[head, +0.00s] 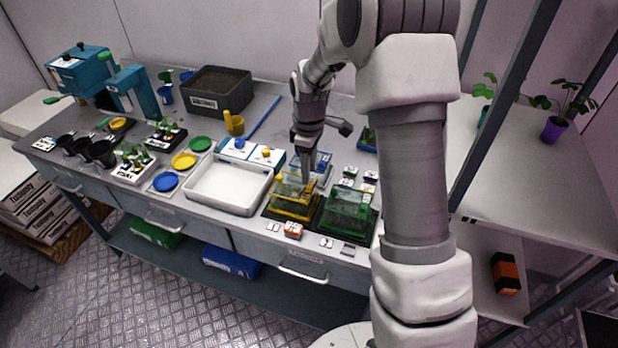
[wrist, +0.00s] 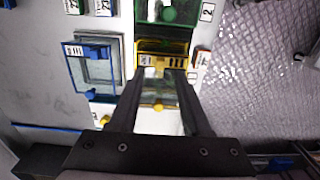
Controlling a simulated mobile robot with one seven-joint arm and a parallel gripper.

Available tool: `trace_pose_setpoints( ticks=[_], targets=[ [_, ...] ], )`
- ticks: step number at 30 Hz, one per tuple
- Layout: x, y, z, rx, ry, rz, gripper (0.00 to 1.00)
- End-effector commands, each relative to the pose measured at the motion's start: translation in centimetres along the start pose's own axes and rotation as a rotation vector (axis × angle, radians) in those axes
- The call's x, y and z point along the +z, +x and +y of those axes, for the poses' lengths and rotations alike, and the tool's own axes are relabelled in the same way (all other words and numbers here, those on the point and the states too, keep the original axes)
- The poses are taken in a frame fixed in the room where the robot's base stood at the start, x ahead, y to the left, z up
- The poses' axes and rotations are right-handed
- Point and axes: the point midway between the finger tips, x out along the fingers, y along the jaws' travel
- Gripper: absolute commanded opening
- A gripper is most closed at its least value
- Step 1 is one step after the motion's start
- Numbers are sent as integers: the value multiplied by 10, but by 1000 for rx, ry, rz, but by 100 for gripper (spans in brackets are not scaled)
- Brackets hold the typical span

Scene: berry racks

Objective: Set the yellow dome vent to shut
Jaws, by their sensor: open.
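The yellow dome (head: 291,201) is a clear cover on a yellow base, on the bench front between the white tray and the green dome (head: 346,214). My gripper (head: 305,178) points down over the yellow dome. In the wrist view, the open fingers (wrist: 162,73) straddle the dome's top, with its yellow rim (wrist: 160,46) just beyond the tips. Small striped labels and a yellow knob (wrist: 158,107) show between the fingers. Nothing is held. I cannot tell the vent's position or whether the fingers touch it; the fingers hide the dome's sides.
The blue dome (wrist: 93,62) stands close beside the yellow one, and the green dome (wrist: 170,12) adjoins it. The white tray (head: 226,204) lies left of it in the head view. Small labelled blocks (head: 293,230) lie along the front edge.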

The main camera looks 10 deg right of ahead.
Motion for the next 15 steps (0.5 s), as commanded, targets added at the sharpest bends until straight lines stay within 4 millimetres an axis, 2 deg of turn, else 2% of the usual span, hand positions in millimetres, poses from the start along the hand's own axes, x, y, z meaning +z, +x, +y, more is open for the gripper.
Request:
trace_pose_setpoints(
  ticks=[1,6,15],
  targets=[
    [0,10,-1,-3,-1,-2,48],
    [0,30,-1,-2,-2,-1,48],
    [0,40,0,0,-1,0,48]
  ],
)
